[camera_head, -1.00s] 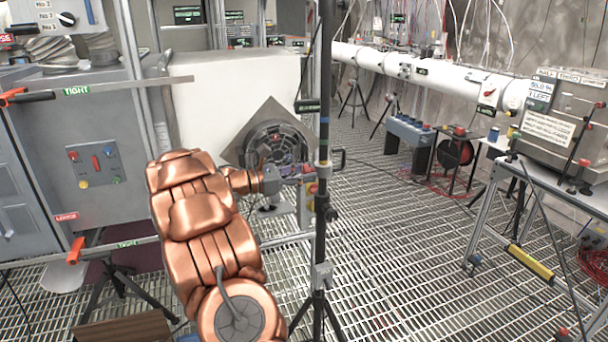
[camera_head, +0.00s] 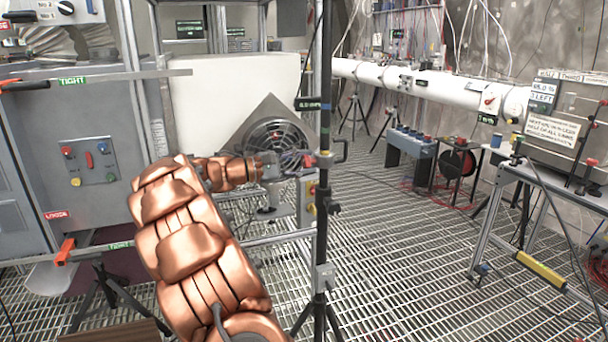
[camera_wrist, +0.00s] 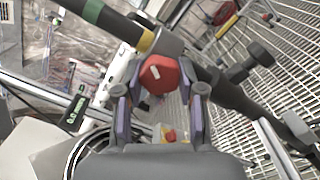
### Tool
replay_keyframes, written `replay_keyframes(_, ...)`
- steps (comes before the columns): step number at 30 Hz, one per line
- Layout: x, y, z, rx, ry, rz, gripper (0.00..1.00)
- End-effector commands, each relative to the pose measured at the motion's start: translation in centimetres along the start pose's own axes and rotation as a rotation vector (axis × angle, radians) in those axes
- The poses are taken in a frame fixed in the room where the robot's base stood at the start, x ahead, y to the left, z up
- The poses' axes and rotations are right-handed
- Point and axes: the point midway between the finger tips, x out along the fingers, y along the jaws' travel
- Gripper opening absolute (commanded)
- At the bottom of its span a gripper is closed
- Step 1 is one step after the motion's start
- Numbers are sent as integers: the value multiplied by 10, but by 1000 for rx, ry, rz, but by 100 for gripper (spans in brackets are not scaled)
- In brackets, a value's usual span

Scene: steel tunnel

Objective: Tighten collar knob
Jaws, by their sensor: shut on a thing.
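The collar knob is red and faceted with a white mark, and it sits in the middle of the wrist view (camera_wrist: 160,73). It is fixed to a grey collar (camera_wrist: 165,42) on a dark pole with green and yellow bands. In the head view the pole (camera_head: 324,110) stands upright. My gripper (camera_head: 308,161) reaches the pole from the left at collar height. In the wrist view my gripper (camera_wrist: 160,92) has one finger on each side of the knob and is shut on it. The exact finger contact is hard to see.
A black fan on a stand (camera_head: 275,140) is behind my gripper. A grey cabinet (camera_head: 75,150) with orange-handled levers is at the left. A white beam pipe (camera_head: 430,82) runs at the back right. A metal frame table (camera_head: 500,200) is at the right. The grating floor between is mostly clear.

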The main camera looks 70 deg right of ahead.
Motion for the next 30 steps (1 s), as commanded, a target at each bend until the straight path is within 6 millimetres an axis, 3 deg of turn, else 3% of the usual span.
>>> replay_keyframes(12, 1, -1, 0, 192, -3, -3, 4)
replay_keyframes(29, 1, 0, 1, 217, -3, -3, 4)
replay_keyframes(30, 1, 0, 1, 217, -3, -3, 41)
